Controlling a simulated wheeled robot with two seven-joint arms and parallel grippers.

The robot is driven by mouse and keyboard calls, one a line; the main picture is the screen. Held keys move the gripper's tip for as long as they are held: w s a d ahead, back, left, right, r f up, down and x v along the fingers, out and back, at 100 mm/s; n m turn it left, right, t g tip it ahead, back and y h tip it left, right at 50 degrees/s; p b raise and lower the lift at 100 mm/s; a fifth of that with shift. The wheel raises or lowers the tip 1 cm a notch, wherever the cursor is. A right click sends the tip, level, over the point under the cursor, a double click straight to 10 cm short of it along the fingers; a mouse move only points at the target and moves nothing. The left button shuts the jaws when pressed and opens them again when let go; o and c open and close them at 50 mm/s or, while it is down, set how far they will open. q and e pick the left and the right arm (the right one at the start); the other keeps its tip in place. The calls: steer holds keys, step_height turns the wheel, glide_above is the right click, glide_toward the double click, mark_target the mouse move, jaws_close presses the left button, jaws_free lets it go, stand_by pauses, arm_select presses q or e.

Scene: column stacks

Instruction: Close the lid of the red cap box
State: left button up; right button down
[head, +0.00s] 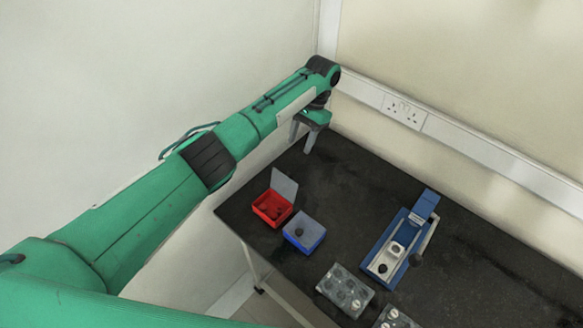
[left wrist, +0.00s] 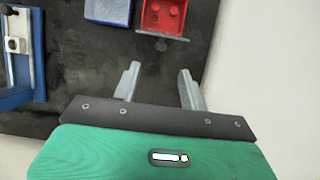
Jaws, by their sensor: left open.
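The red cap box (head: 270,209) stands near the left edge of the black table, with dark round caps inside. Its grey lid (head: 285,186) stands open, raised at the box's back side. My left gripper (head: 303,138) is open and empty, above the table behind the raised lid and apart from it. In the left wrist view, the fingers (left wrist: 159,83) are spread with bare table between them. The red box (left wrist: 166,15) is beyond them, cut by the top edge, with the lid's edge (left wrist: 163,37) seen nearly edge-on. My right gripper is not in view.
A blue box (head: 304,232) with a grey top stands close beside the red box. A blue fixture (head: 401,246) stands further right, and grey trays (head: 345,290) with round parts are at the front. The wall is close behind the table; the back table area is clear.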

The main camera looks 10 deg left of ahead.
mark_target(290, 174)
arm_select(q)
steer(key=p+x, duration=0.3)
steer(key=x, duration=0.7)
steer(key=shift+w+a, duration=0.1)
steer(key=shift+w, duration=0.1)
steer(key=shift+s+f+p, duration=0.1)
steer(key=shift+f+p, duration=0.2)
steer(key=shift+f, duration=0.05)
steer(key=shift+a+f, duration=0.1)
steer(key=shift+f, duration=0.3)
steer(key=shift+s, duration=0.1)
steer(key=c, duration=0.9)
jaws_close()
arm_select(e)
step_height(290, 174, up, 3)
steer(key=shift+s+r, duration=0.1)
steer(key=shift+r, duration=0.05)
